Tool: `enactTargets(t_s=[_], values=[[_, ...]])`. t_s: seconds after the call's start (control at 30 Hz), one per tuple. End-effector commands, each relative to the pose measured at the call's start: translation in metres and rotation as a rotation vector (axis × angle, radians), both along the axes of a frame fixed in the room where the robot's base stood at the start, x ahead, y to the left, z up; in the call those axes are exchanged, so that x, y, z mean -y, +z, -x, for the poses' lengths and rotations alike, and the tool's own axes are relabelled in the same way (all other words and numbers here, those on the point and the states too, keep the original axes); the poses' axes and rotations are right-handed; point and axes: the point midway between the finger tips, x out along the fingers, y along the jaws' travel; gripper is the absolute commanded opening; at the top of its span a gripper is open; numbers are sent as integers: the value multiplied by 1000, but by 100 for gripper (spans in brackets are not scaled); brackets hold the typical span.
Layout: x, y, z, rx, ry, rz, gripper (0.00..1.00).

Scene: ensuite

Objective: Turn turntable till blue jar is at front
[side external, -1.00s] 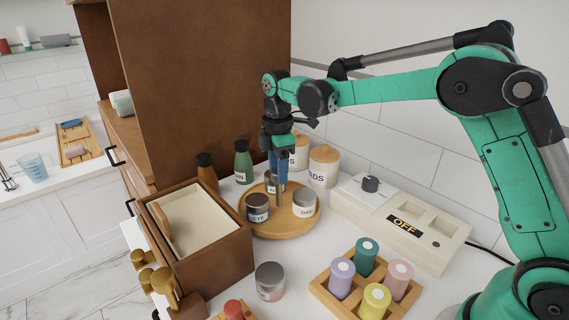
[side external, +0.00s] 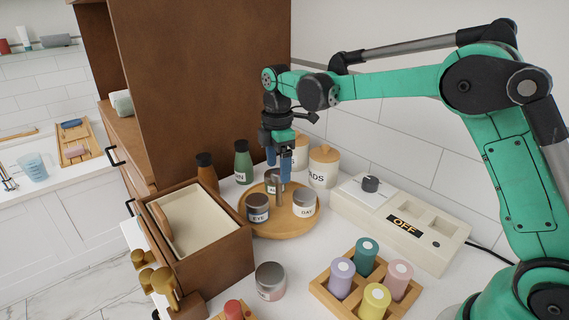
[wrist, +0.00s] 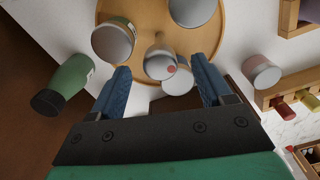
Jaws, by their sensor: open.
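The round wooden turntable (side external: 283,232) stands on the white counter, with a pale upright post (side external: 280,192) near its middle. The EYE jar (side external: 257,208) is at the turntable's front left and the DAY jar (side external: 304,205) at its front right, both dark-lidded with pale labels. A third jar (side external: 270,187) at the back is partly hidden by my gripper. No jar shows clearly as blue. My gripper (side external: 278,172) is open above the turntable.
Green (side external: 243,162) and brown (side external: 206,172) bottles and lidded canisters (side external: 323,165) stand behind the turntable. A wooden drawer box (side external: 215,245) is at left, a switch box reading OFF (side external: 400,225) at right. A loose jar (side external: 270,281) and a coloured-bottle tray (side external: 330,300) are in front.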

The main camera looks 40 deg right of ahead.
Motion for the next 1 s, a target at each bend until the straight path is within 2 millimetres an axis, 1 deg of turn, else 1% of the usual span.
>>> enactTargets(t_s=[0.13,0.3,0.43,0.77,0.87,0.97,1.0], values=[[0,22,1,0,0,0,72],[0,41,0,0,0,0,72],[0,47,0,0,0,0,72],[0,49,2,8,-15,0,72],[0,56,10,41,-84,-1,72],[-1,66,26,103,-215,-11,72],[-1,70,34,134,-281,-18,72]])
